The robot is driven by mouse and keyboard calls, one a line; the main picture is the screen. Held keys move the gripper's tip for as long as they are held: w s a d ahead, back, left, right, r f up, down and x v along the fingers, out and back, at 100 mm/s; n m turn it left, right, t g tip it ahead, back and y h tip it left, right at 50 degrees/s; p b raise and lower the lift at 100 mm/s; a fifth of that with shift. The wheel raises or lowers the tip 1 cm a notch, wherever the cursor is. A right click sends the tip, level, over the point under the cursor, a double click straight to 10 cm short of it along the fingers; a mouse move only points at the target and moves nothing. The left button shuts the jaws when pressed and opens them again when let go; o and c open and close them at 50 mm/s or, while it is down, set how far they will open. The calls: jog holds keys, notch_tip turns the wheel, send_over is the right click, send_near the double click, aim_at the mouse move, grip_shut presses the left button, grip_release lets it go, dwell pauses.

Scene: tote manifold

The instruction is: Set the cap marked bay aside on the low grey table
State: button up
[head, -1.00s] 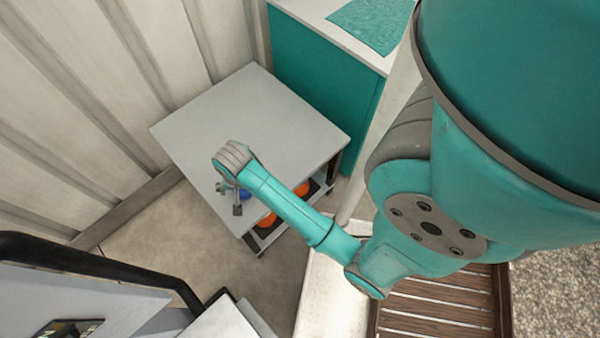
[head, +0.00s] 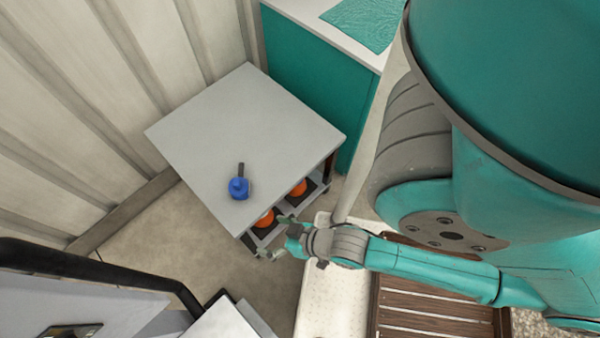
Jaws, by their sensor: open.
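A blue cap (head: 238,188) with a dark tab sits on the low grey table (head: 235,115), near its front edge. No marking on the cap can be read at this size. My gripper (head: 268,238) is open and empty, in front of the table's front right side and apart from the blue cap. Part of the table's lower shelf is hidden behind my gripper.
Orange objects (head: 299,187) sit in dark holders on the shelf under the tabletop. A teal cabinet (head: 310,90) with a white top stands behind the table. A slatted wooden surface (head: 430,290) lies at the lower right. Most of the tabletop is clear.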

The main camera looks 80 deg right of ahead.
jog(key=s+a+r+n+t, duration=0.1)
jog(key=s+r+n+t, duration=0.1)
jog(key=r, duration=0.5)
jog(key=s+a+r+n+t+y, duration=0.1)
jog(key=s+r+n+t, duration=0.1)
jog(key=s+r, duration=0.3)
notch_tip(320, 180, up, 2)
jog(key=shift+s+a+r+y, duration=0.1)
jog(key=shift+s+a+y, duration=0.15)
jog(key=shift+a+y, duration=0.05)
